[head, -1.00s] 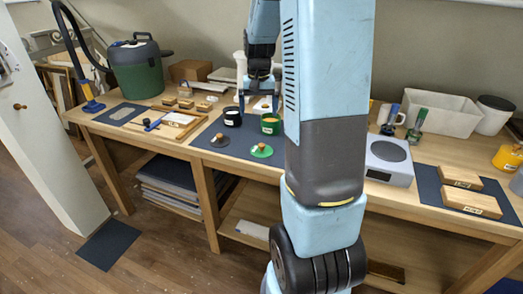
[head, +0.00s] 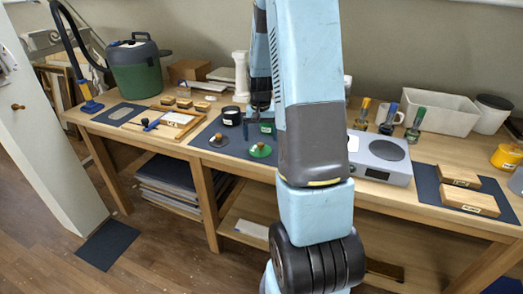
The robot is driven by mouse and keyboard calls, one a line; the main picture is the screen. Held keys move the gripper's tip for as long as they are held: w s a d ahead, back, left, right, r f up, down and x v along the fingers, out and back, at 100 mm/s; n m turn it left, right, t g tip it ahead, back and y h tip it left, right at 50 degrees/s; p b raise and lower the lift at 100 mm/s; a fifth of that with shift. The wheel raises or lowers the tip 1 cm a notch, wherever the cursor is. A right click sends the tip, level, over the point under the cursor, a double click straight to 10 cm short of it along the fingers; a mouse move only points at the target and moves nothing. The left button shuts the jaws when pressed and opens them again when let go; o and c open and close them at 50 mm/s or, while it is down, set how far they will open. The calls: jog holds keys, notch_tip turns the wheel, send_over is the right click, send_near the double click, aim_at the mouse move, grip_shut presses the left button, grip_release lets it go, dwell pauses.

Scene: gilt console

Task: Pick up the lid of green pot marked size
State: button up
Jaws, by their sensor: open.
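The green lid (head: 261,150) with a round wooden knob lies flat on the dark blue mat (head: 236,160). The green pot (head: 267,129) stands just behind it, mostly hidden by my gripper and arm. My gripper (head: 259,116) is open and points down over the pot, above and behind the lid and apart from it. A black pot (head: 231,115) with a pale label stands to the left. A dark lid (head: 219,140) with a wooden knob lies in front of that pot. The label writing is too small to read.
A grey hot plate (head: 381,158) and several upright coloured-handle tools stand to the right of my arm. A wooden tray (head: 178,121) lies left of the mat. A white column (head: 241,75) stands behind the pots. The mat's front strip is clear.

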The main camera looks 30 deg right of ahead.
aim_at(260, 144)
jog(key=f, duration=0.5)
jog(key=shift+w, duration=0.2)
jog(key=shift+c, duration=0.5)
jog(key=c, duration=0.7)
